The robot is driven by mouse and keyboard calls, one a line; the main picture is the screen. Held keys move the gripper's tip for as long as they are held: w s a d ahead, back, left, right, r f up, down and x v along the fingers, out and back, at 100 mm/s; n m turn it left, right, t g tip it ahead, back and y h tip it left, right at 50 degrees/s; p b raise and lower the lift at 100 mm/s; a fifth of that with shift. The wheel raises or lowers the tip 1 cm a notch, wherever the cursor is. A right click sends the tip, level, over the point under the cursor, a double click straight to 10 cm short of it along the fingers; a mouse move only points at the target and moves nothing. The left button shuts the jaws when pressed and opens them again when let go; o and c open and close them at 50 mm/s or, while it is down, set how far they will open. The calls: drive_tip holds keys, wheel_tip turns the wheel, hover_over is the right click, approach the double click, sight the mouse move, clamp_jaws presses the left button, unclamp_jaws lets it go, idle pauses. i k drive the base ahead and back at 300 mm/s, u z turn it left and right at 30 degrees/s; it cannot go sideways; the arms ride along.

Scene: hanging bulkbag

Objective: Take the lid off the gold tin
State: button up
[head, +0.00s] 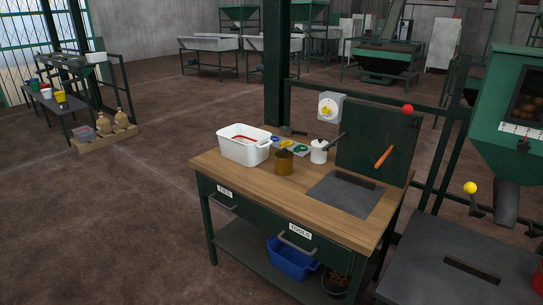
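A gold-brown tin (284,163) stands upright on the wooden top of the workbench (268,189), near its middle, just right of a white tub. It is small in the head view, and I cannot tell whether a lid sits on it. My gripper is not in view.
Close around the tin are the white tub (243,150), a row of small coloured items (288,145) and a white pot with a dark handle (318,152). A grey plate (345,197) lies to the right, before a green upright panel (368,150). The wood in front is clear.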

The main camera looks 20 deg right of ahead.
sight(284, 154)
drive_tip(key=u, duration=0.1)
drive_tip(key=i, duration=1.25)
drive_tip(key=u, duration=4.9)
drive_tip(key=i, duration=0.15)
drive_tip(key=z, duration=2.9)
drive_tip(key=i, duration=0.35)
